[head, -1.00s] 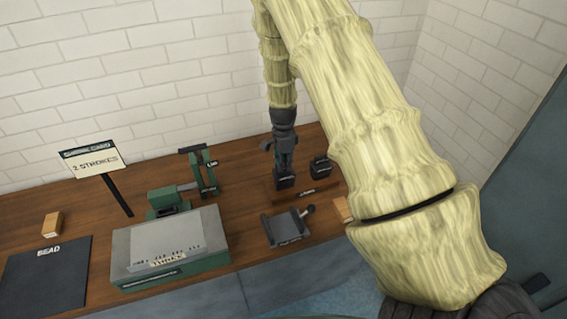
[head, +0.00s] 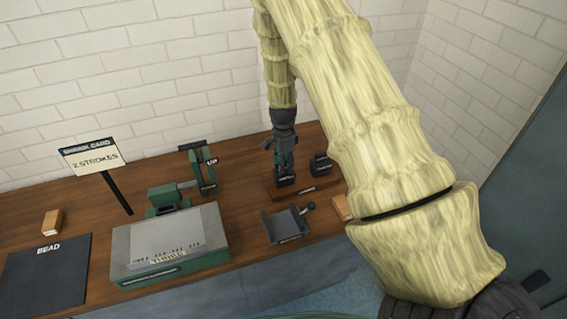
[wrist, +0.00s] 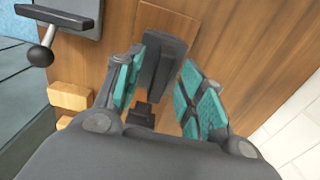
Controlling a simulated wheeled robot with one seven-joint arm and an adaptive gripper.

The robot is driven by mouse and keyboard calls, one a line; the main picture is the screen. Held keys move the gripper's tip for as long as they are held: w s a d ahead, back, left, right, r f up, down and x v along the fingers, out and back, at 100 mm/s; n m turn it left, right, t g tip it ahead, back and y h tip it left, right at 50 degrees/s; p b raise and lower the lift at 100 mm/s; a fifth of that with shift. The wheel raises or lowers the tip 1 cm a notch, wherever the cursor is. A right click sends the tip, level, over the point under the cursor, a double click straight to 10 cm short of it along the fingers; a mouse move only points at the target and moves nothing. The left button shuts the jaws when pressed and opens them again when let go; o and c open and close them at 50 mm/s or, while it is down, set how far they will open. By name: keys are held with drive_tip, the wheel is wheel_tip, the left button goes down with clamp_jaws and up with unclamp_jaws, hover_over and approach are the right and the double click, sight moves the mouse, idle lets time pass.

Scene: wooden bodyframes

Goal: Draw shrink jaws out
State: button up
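My gripper (head: 284,172) points down over the right part of the bench. In the wrist view its two teal-padded fingers (wrist: 165,90) stand apart, with a dark jaw block (wrist: 163,65) between them and a visible gap at the right pad. The block also shows below the fingers in the head view (head: 285,182), on a brown wooden base (head: 305,189). A second dark block (head: 321,164) stands to the right. I cannot read labels telling which is the shrink jaws.
A grey tray with a ball-ended lever (head: 284,228) lies in front of the base, with a small wooden block (head: 341,208) beside it. A card (head: 95,158) reads 2 STROKES.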

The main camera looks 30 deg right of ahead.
drive_tip(key=shift+f, duration=0.1)
wheel_tip(320, 180, up, 12)
idle(0.6)
drive_tip(key=shift+w, duration=0.1)
idle(0.7)
